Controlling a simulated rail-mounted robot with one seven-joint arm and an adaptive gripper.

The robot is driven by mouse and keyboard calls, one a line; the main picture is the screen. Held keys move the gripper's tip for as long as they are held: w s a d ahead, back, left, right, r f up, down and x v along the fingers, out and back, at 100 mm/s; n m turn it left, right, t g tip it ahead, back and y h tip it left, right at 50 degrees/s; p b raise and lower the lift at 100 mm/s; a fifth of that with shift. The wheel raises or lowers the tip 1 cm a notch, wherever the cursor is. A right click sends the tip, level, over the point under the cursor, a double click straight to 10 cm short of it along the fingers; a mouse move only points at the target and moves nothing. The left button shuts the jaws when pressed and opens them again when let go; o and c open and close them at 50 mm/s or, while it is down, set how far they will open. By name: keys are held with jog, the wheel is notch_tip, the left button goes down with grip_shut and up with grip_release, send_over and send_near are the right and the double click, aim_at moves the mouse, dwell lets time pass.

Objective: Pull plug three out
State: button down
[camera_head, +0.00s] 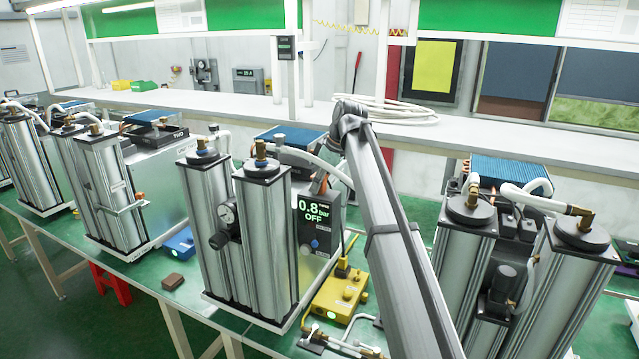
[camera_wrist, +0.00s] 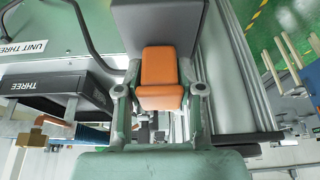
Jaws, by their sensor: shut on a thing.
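In the wrist view an orange plug (camera_wrist: 160,65) sits in the middle, against a dark grey block (camera_wrist: 160,18). The fingers of my gripper (camera_wrist: 165,92) stand on both sides of the plug and are shut on it. Whether the plug is still seated in a socket cannot be told. A dark housing labelled THREE (camera_wrist: 50,88) and a UNIT THREE label (camera_wrist: 27,47) lie to the left.
A column unit with a display reading 0.8 bar OFF (camera_head: 314,214) stands left of my arm. Another column unit (camera_head: 465,235) stands close on the right. A yellow box (camera_head: 340,296) sits on the green bench. A coiled white hose (camera_head: 400,108) lies on the shelf behind.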

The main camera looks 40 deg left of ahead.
jog(key=shift+r+p, duration=0.45)
jog(key=shift+r, duration=0.95)
jog(key=c, duration=0.6)
grip_release()
jog(key=shift+c, duration=0.2)
